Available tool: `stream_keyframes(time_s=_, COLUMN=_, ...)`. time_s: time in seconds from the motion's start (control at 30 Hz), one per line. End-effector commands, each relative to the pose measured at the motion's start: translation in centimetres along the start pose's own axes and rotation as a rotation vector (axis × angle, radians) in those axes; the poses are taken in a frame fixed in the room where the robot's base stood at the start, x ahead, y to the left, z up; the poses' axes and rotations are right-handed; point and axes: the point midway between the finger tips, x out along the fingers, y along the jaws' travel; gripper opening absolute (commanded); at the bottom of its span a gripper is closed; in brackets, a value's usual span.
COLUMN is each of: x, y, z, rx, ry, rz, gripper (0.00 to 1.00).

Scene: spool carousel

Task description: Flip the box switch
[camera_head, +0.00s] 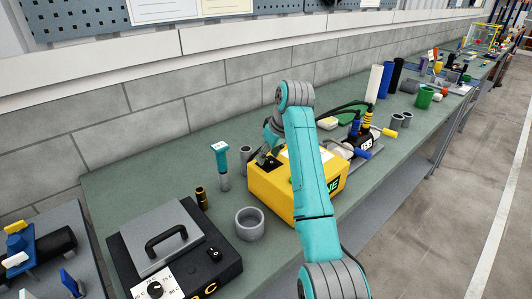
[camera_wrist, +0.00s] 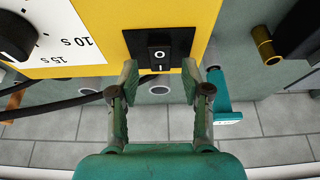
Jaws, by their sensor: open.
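A yellow box (camera_head: 270,189) stands on the bench, and its yellow top also fills the upper part of the wrist view (camera_wrist: 204,22). I cannot tell which side is pressed. My gripper (camera_wrist: 159,72) is open and empty, with one finger on each side of the switch in the wrist view. Whether the fingertips touch the box is unclear. In the head view my gripper (camera_head: 267,150) is over the box's back left corner, partly hidden by my arm.
A dial (camera_wrist: 14,36) on a white panel lies left of the switch. A teal-topped tool (camera_head: 220,165), a small brass-coloured cylinder (camera_head: 202,197) and a grey cup (camera_head: 250,222) stand left of the box. A black case (camera_head: 222,268) with a handle is at the front left. Bottles and cables stand behind.

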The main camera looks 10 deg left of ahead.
Motion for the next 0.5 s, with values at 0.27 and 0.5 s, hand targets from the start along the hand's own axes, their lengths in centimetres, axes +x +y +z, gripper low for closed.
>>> stream_keyframes(time_s=0.27, x=0.25, y=0.01, z=0.13, rx=0.0, ry=0.001, rz=0.0, gripper=0.48)
stream_keyframes(time_s=0.5, x=0.25, y=0.01, z=0.13, rx=0.0, ry=0.0, rz=0.0, gripper=0.05)
